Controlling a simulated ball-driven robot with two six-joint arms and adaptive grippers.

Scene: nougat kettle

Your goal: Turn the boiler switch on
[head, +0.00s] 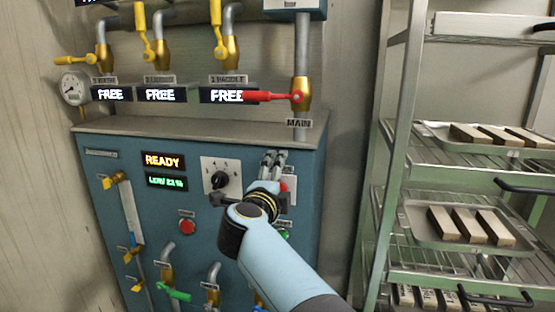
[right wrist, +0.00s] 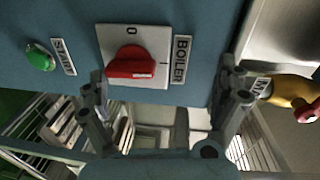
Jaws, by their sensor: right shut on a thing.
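The boiler switch is a red knob (right wrist: 131,63) on a square white plate (right wrist: 116,38) with 0 and I marks, beside a BOILER label (right wrist: 182,60). In the right wrist view the knob's bar lies roughly level, one end towards the I mark. In the head view only a bit of its red (head: 291,184) shows; my right gripper (head: 274,158) covers most of the switch. My left gripper is not in view.
The blue cabinet (head: 110,215) also carries a black selector dial (head: 220,180), a red button (head: 187,227), small taps and READY display (head: 165,160). A red-handled main valve (head: 270,97) is above. A green rack (head: 385,190) with trays stands at right.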

